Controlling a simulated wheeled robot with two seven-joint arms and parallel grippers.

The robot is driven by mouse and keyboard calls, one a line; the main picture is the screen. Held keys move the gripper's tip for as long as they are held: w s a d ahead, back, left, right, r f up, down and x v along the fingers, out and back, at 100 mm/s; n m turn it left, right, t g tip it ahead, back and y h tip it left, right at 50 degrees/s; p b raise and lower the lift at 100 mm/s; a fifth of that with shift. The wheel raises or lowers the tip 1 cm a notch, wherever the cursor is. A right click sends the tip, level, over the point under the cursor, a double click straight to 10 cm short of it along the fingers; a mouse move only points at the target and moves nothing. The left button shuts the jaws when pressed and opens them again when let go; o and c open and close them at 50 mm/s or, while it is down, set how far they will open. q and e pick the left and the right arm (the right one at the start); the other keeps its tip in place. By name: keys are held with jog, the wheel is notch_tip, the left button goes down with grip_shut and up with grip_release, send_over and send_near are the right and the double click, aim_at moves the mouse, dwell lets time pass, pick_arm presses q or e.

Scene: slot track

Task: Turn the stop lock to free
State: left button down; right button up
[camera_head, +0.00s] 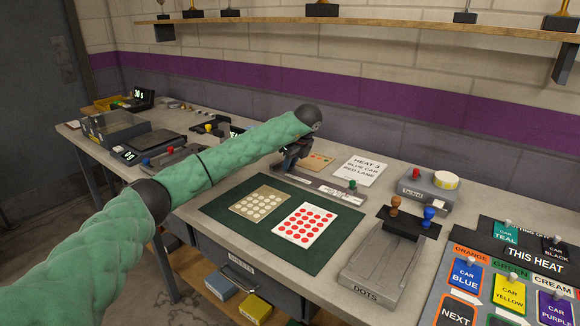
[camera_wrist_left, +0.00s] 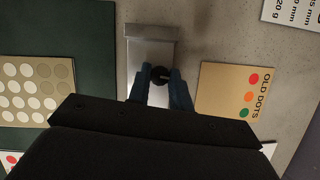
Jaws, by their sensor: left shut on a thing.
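My left gripper (camera_head: 288,162) is over the far end of a long grey bar (camera_head: 325,190) behind the green mat. In the left wrist view, its two dark blue fingers (camera_wrist_left: 160,88) are shut on a small round black knob, seemingly the stop lock (camera_wrist_left: 160,73), with a pale mark on its top. The knob stands on a grey metal fixture (camera_wrist_left: 150,50). Which setting the mark points to cannot be read. In the head view my gripper hides the knob. My right gripper is not in view.
A green mat (camera_head: 225,212) holds a beige dot card (camera_head: 260,203) and a red dot sheet (camera_head: 303,225). An old dots card (camera_wrist_left: 235,95) lies beside the fixture. A green knob (camera_head: 352,185) is at the bar's right end. A grey dots device (camera_head: 375,265) stands front right.

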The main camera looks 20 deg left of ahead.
pick_arm(q)
jog(key=shift+n+g+y, duration=0.3)
jog(key=shift+n, duration=0.6)
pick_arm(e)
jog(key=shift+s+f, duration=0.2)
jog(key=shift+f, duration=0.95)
pick_arm(q)
jog(key=c, duration=1.3)
grip_release()
jog(key=shift+o, duration=0.2)
jog(key=shift+d+r+b, duration=0.25)
jog(key=shift+r+b, duration=0.05)
jog(key=shift+r, duration=0.25)
jog(key=v, duration=0.6)
jog(key=shift+r+b, duration=0.3)
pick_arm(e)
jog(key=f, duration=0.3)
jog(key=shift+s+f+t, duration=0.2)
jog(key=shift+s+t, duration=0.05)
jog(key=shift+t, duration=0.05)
